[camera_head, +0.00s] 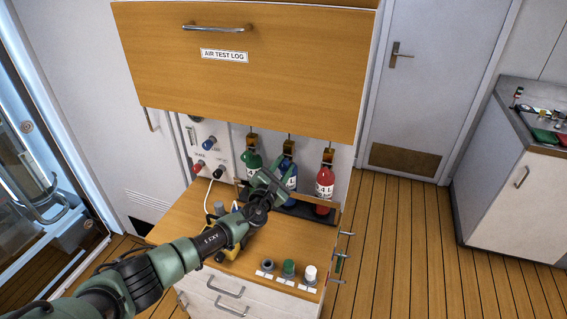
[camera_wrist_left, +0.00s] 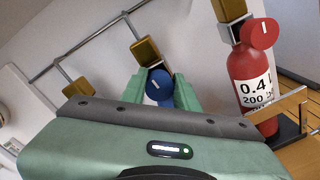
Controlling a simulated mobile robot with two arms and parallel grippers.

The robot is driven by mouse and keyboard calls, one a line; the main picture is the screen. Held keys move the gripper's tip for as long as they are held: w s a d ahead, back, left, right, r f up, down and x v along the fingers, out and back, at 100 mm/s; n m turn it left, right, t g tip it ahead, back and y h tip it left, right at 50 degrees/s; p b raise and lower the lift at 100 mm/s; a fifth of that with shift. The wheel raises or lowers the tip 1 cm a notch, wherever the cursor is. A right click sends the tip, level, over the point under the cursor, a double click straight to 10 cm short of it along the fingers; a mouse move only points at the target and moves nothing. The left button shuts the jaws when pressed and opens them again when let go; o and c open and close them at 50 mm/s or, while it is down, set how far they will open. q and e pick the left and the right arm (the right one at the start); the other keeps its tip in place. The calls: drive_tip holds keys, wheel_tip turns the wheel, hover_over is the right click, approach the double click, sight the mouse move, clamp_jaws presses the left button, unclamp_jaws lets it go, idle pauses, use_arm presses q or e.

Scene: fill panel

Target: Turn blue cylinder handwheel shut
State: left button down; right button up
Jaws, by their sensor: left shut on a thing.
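The blue cylinder (camera_head: 291,182) stands in the rack between a green and a red cylinder, partly hidden by my left gripper. Its blue handwheel (camera_wrist_left: 159,86), a round knob with a white mark, shows in the left wrist view under a brass-coloured block. My left gripper (camera_head: 272,179) reaches the front of the blue cylinder. In the left wrist view its two green fingers (camera_wrist_left: 160,94) are shut on the handwheel, one on each side. My right gripper is in neither view.
The green cylinder (camera_head: 251,162) is close on the left and the red cylinder (camera_head: 324,189) on the right. A wooden flap labelled AIR TEST LOG (camera_head: 240,85) overhangs the rack. Several small knobs (camera_head: 289,267) stand on the counter's front. A yellow object is partly behind my arm.

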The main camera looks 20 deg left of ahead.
use_arm(q)
drive_tip(key=shift+s+f+m, duration=0.1)
drive_tip(key=shift+f+m, duration=0.1)
drive_tip(key=shift+m, duration=0.3)
drive_tip(key=shift+p, duration=0.3)
drive_tip(key=c, duration=1.1)
unclamp_jaws()
